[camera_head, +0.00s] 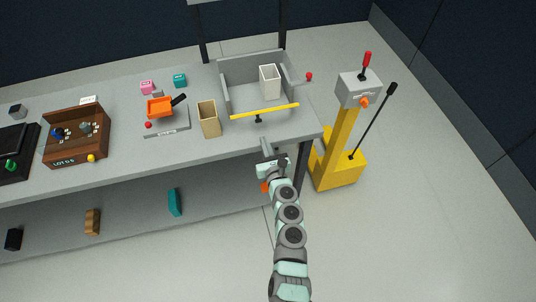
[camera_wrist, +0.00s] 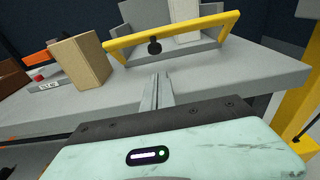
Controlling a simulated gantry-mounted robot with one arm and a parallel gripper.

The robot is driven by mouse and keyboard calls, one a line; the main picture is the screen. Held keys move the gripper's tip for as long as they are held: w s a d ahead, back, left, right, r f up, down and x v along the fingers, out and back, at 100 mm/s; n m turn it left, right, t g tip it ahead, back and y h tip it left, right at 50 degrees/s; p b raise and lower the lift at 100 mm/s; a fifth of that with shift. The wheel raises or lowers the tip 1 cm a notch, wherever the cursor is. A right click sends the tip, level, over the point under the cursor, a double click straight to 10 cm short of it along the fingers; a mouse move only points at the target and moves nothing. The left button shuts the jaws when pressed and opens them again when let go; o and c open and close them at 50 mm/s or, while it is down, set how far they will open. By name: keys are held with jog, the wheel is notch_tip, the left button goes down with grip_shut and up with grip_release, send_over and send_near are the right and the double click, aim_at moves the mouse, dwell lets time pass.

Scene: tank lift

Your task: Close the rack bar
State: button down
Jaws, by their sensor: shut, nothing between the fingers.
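The yellow rack bar (camera_head: 264,111) spans the front of a grey open-topped rack (camera_head: 224,88) at the right end of the table. A black knob (camera_head: 258,119) sits at the bar's middle. In the wrist view the bar (camera_wrist: 180,29) crosses the upper middle, slanting up to the right, with its knob (camera_wrist: 154,47) facing me. I cannot tell whether the bar is latched. My gripper (camera_head: 266,144) is shut and empty, at the table's front edge, in front of and below the bar, apart from it. Its fingers (camera_wrist: 157,88) point towards the knob in the wrist view.
A white container (camera_head: 269,83) stands inside the rack. A tan box (camera_head: 208,120) stands just left of the bar. A yellow post with a grey control box (camera_head: 357,89) and levers stands on the floor right of the table.

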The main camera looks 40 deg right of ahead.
jog(key=shift+w+d+r+p, duration=0.15)
jog(key=shift+w+d+r, duration=0.2)
jog(key=shift+w, duration=0.25)
jog(key=shift+w+d+r+p, duration=0.2)
jog(key=shift+w+r, duration=0.3)
jog(key=shift+w, duration=0.05)
jog(key=shift+w+d+r+p, duration=0.15)
jog(key=shift+w+d+r, duration=0.2)
jog(key=shift+w, duration=0.25)
jog(key=shift+r+p, duration=0.2)
jog(key=shift+p, duration=0.15)
jog(key=shift+r+p, duration=0.3)
jog(key=shift+p, duration=0.65)
jog(key=shift+g, duration=0.3)
jog(key=p, duration=0.4)
jog(key=shift+w+r+g+y+p, duration=0.15)
jog(key=shift+r+g+y+p, duration=0.15)
jog(key=shift+r, duration=0.05)
